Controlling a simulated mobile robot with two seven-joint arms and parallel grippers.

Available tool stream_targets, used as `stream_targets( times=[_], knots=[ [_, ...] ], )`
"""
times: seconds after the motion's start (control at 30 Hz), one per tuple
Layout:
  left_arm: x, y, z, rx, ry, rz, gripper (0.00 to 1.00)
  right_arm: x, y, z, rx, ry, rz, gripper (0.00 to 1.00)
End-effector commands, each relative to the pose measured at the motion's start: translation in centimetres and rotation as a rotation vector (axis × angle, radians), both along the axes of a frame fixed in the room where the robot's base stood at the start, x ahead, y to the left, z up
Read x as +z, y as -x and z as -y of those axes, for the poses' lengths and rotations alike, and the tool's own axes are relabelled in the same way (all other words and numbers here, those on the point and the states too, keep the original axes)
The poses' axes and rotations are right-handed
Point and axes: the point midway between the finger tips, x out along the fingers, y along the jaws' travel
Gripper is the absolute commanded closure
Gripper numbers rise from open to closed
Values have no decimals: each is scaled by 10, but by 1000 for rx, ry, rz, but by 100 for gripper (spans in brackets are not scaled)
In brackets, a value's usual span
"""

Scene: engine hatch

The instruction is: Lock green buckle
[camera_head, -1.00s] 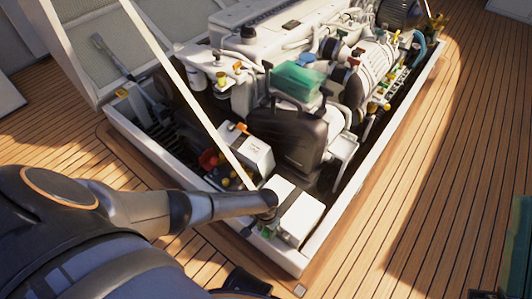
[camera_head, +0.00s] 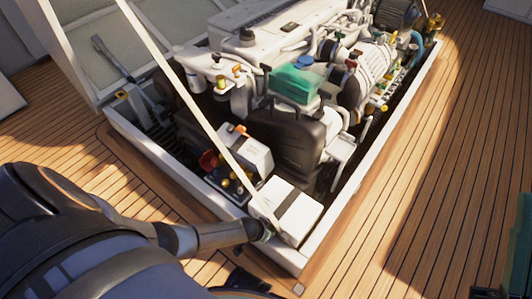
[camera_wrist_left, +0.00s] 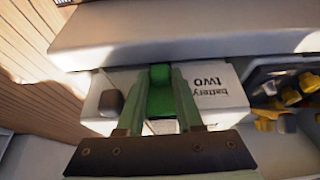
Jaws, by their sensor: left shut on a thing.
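The green buckle (camera_wrist_left: 160,88) shows in the left wrist view between the two fingers of my left gripper (camera_wrist_left: 158,92), which is shut on it. The buckle lies against the side of the white box marked "battery two" (camera_wrist_left: 222,88). In the head view my left gripper (camera_head: 265,231) is at the near left side of this white battery box (camera_head: 302,221), low by the hatch frame. A dark strap (camera_head: 285,203) runs across the box top. The buckle is too small and covered to tell in the head view.
A white hatch frame (camera_head: 344,192) surrounds the engine (camera_head: 285,35). A pale bar (camera_head: 200,112) slants down in front, ending near my left gripper. A red knob (camera_head: 208,159) stands left of the battery. Wooden deck (camera_head: 420,190) is clear to the right.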

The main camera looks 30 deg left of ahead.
Motion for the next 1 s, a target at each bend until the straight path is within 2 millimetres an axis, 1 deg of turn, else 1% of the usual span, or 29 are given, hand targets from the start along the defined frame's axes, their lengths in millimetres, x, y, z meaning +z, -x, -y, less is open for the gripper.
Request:
stream_targets(
  times=[0.03,0.37,0.4,0.6,0.63,0.67,1.0],
  knots=[
    [2,-5,0,0,4,20,100,0,0,0,-1,1,0,100],
    [3,-8,0,-2,4,31,100,-1,0,0,-1,1,-1,100],
    [3,-8,0,-2,4,32,62,-1,-1,0,-2,1,-2,100],
    [4,-9,0,-2,5,34,40,-1,-1,0,-2,2,-3,100],
    [4,-9,0,-2,5,34,36,-1,-1,0,-2,2,-3,100],
    [4,-9,0,-2,5,34,35,-1,-1,0,-2,2,-3,100],
    [5,-10,5,-3,12,35,35,-1,-1,0,-2,2,-3,100]
  ],
)
